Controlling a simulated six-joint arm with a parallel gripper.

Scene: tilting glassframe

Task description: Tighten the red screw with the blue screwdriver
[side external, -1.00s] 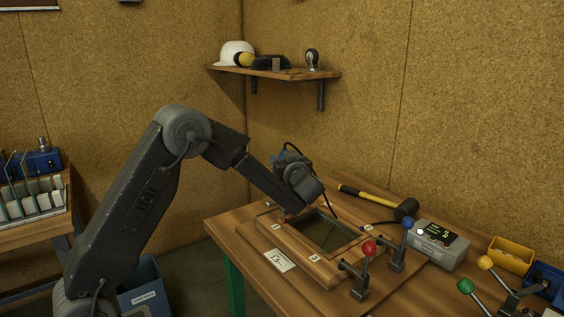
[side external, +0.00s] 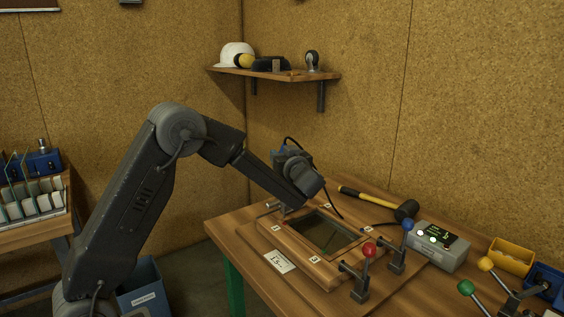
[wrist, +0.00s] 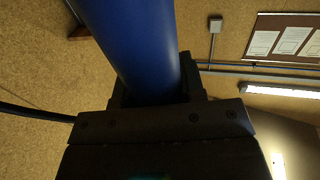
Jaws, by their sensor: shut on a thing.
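My gripper (wrist: 152,95) is shut on the thick blue handle of the screwdriver (wrist: 130,40), which fills the top middle of the wrist view. In the side view my gripper (side external: 289,163) is over the far left corner of the wooden frame (side external: 297,256), with a bit of blue at its left. The screwdriver's tip cannot be made out. The frame holds a dark glass pane (side external: 328,233) and lies on a wooden board on the bench.
Clamps with a red knob (side external: 369,250) and a blue knob (side external: 407,223) stand at the frame's right side. A grey box with a display (side external: 437,245), a hammer (side external: 372,198) and a yellow bin (side external: 511,256) are on the bench. A shelf (side external: 275,73) hangs behind.

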